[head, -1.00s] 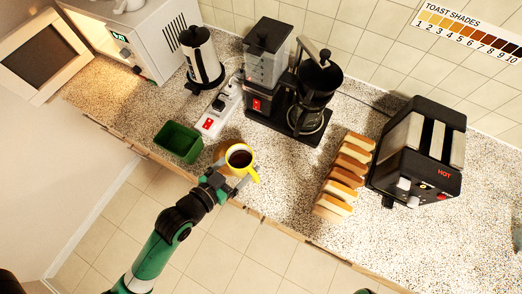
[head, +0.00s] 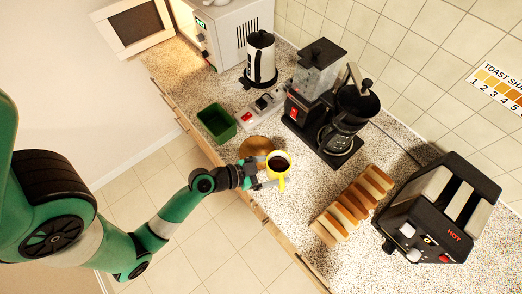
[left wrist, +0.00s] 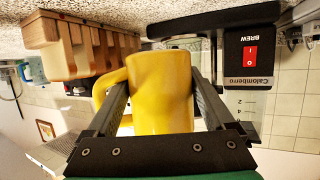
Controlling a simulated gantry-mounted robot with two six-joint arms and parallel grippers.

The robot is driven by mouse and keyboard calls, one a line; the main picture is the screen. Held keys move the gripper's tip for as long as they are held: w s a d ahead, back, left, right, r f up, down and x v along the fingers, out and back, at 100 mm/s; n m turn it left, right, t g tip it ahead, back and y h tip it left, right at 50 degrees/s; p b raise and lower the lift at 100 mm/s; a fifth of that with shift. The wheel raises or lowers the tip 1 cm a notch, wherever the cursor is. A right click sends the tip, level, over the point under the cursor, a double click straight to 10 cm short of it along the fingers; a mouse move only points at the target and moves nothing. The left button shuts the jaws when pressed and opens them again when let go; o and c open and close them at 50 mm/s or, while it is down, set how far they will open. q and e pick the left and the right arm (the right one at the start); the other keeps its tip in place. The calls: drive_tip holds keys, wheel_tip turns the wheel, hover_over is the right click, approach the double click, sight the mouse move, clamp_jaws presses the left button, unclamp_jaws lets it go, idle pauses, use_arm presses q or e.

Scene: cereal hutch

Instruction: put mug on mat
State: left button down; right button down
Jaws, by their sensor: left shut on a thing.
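The yellow mug (head: 283,180) holds a dark liquid and looks upright. My left gripper (head: 268,180) is shut on it, with its fingers on either side of the mug's body. The mug (left wrist: 162,92) fills the middle of the left wrist view, which is upside down, with its handle on the left. The round brown mat (head: 252,149) lies on the counter just left of and behind the mug, partly hidden by the gripper and mug. Whether the mug touches the counter or overlaps the mat is unclear. My right gripper is out of view.
A green bin (head: 216,123) stands left of the mat. A power strip (head: 258,112), kettle (head: 261,60) and coffee maker (head: 340,135) stand behind. Toast slices in a rack (head: 352,207) and a toaster (head: 440,210) are to the right. The counter's front edge is close to the gripper.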

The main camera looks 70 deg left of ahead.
use_arm(q)
drive_tip(key=s+a+r+n+g+y+p, duration=0.1)
drive_tip(key=s+a+r+n+y+p, duration=0.2)
drive_tip(key=a, duration=0.4)
drive_tip(key=s+a+r+n+y, duration=0.1)
drive_tip(key=s+a+y, duration=0.1)
drive_tip(key=s+a, duration=0.45)
drive_tip(key=s+a+r+n+g+y+p, duration=0.1)
drive_tip(key=s+a+r+n+y+p, duration=0.15)
drive_tip(key=a, duration=0.65)
drive_tip(key=b, duration=0.9)
hover_over(257, 152)
drive_tip(key=f, duration=1)
drive_tip(key=shift+s+a+f, duration=0.1)
drive_tip(key=shift+a+f, duration=0.1)
drive_tip(key=shift+d+f+b, duration=0.1)
drive_tip(key=shift+f+b, duration=0.35)
drive_tip(key=shift+f, duration=1.15)
drive_tip(key=shift+f, duration=0.1)
